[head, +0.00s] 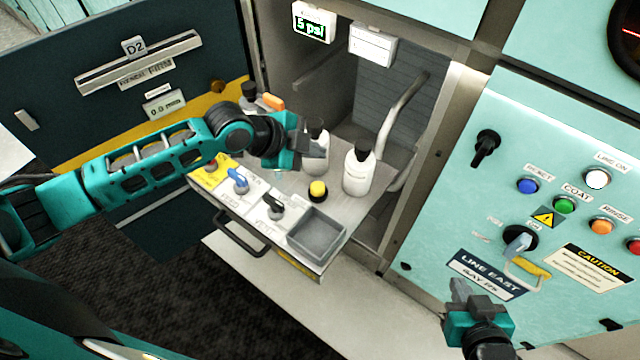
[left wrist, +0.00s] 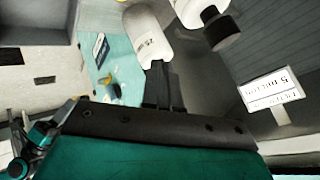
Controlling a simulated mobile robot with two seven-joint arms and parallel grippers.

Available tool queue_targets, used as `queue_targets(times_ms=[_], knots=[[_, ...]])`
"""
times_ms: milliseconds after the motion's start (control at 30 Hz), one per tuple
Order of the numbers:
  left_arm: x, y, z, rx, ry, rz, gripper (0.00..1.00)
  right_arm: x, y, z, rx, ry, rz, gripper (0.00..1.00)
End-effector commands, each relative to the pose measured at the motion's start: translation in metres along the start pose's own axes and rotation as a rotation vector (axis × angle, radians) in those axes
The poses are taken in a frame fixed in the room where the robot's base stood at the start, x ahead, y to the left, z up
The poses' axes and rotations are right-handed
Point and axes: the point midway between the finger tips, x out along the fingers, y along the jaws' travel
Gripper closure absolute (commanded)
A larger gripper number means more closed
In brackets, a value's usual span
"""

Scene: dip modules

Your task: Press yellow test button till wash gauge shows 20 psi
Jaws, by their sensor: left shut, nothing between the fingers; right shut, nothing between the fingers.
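The yellow button (head: 318,190) is a round cap on a black base on the pulled-out shelf (head: 290,185). A small display (head: 313,27) at the top of the bay reads 5 psi in green; its upper label is too small to read. My left gripper (head: 312,142) is shut and empty above the shelf, behind and above the yellow button and apart from it, in front of a white bottle (head: 316,158). Its fingers (left wrist: 160,88) also show in the left wrist view, close to a white bottle (left wrist: 148,38). My right gripper (head: 470,298) is shut and empty before the teal panel.
Another white bottle (head: 359,170) stands right of the button. Blue (head: 238,180) and black (head: 273,206) valve handles and a grey bin (head: 317,232) line the shelf's front. The teal panel (head: 460,200) at right carries several coloured buttons. A dark drawer front (head: 120,90) is at left.

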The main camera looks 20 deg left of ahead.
Motion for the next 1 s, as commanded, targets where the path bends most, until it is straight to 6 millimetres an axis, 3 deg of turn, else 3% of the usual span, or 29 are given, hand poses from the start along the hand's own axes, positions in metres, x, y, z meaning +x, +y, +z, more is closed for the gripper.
queue_targets(times_ms=[333,567,1000], knots=[[0.002,0.001,0.001,-0.001,0.000,-0.001,1.00,0.000,0.000,0.001,0.000,0.000,-0.001,1.00],[0.015,0.011,0.010,-0.002,0.000,0.000,1.00,0.003,-0.001,0.004,0.000,0.000,-0.001,1.00],[0.057,0.041,0.041,0.000,0.000,-0.001,1.00,0.034,-0.002,0.051,0.000,-0.005,-0.001,1.00]])
